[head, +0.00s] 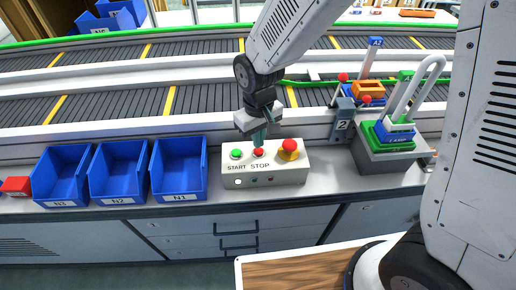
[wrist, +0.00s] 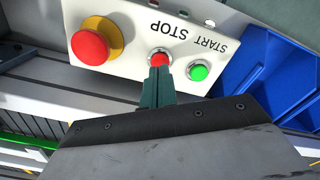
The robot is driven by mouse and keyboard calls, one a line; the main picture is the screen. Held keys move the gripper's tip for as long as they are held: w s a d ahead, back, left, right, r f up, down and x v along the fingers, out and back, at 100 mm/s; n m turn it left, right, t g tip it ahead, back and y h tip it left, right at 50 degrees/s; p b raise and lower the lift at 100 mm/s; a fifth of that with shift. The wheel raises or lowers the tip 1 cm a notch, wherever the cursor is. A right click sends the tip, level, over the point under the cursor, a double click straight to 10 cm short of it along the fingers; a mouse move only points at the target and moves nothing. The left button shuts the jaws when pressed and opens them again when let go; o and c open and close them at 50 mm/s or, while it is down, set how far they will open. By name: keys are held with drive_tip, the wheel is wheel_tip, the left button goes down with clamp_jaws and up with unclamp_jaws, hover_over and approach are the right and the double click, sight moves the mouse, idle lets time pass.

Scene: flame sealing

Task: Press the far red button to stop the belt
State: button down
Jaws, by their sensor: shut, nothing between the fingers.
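The white control box (head: 292,173) stands on the counter in the head view. It carries a green button (head: 237,153) marked START, a small red button (head: 258,152) marked STOP, and a larger red mushroom button (head: 289,146) on a yellow collar at the right. My gripper (head: 259,142) is shut and empty, fingers pointing down at the small STOP button. In the wrist view my fingertips (wrist: 158,66) overlap the edge of the STOP button (wrist: 159,55); I cannot tell whether they touch it. The mushroom button (wrist: 90,46) is clear of the gripper there.
Blue bins (head: 180,170) stand left of the box. A grey post marked 2 (head: 343,122) and a grey block with a green and blue padlock-shaped item (head: 396,133) stand to the right. The belt (head: 110,106) runs behind. A wooden-topped surface (head: 290,268) is in front.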

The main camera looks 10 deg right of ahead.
sight(259, 150)
wheel_tip(259, 150, up, 6)
idle(0.5)
idle(0.5)
drive_tip(key=s+d+r+m, duration=0.2)
drive_tip(key=s+d+r, duration=0.5)
drive_tip(key=s+d, duration=0.2)
drive_tip(key=s+d+r+m+t, duration=0.1)
drive_tip(key=s+d+r+m, duration=0.2)
drive_tip(key=s+d+r, duration=0.5)
drive_tip(key=shift+s+d+m, duration=0.3)
drive_tip(key=shift+s+d, duration=1)
drive_tip(key=shift+d, duration=0.55)
drive_tip(key=shift+r, duration=0.1)
